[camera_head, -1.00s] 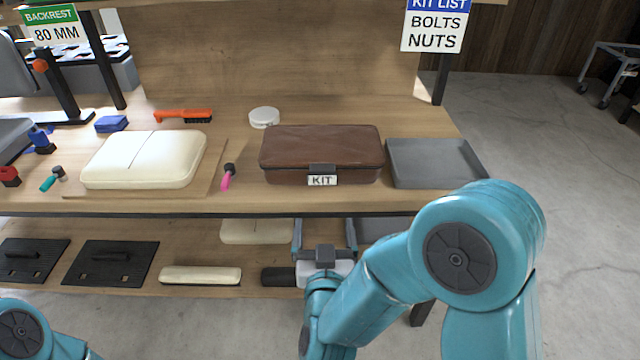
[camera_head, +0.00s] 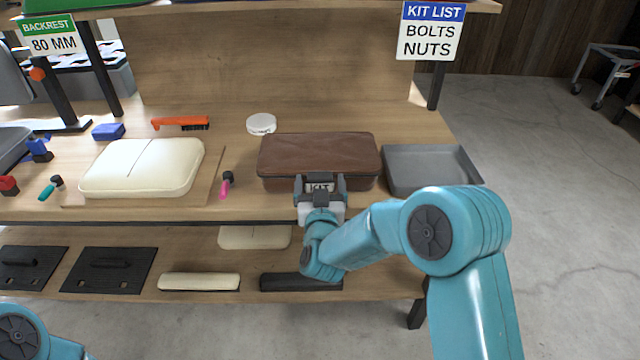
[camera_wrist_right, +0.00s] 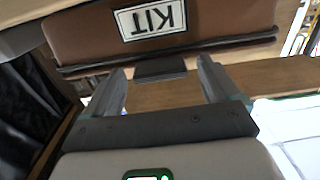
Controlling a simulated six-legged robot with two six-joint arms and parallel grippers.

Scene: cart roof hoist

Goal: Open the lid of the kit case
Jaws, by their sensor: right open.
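The brown kit case (camera_head: 319,153) stands shut on the bench top, with its lid down. A white KIT label (camera_head: 320,187) is at its front. My right gripper (camera_head: 320,180) is at the front of the case, with its two fingers on either side of the label and latch area. In the right wrist view the case (camera_wrist_right: 90,35) fills the top, with the label (camera_wrist_right: 150,19) upside down. A dark latch tab (camera_wrist_right: 160,68) lies between the open fingers (camera_wrist_right: 160,80), with a gap to each finger. Only a part of my left arm shows at the lower left; its gripper is out of view.
A grey tray (camera_head: 432,168) stands close to the right of the case. A cream pad (camera_head: 142,168) and a pink-handled tool (camera_head: 225,185) lie to the left. A white round tin (camera_head: 261,124) is behind the case. A lower shelf (camera_head: 195,250) holds pads and dark plates.

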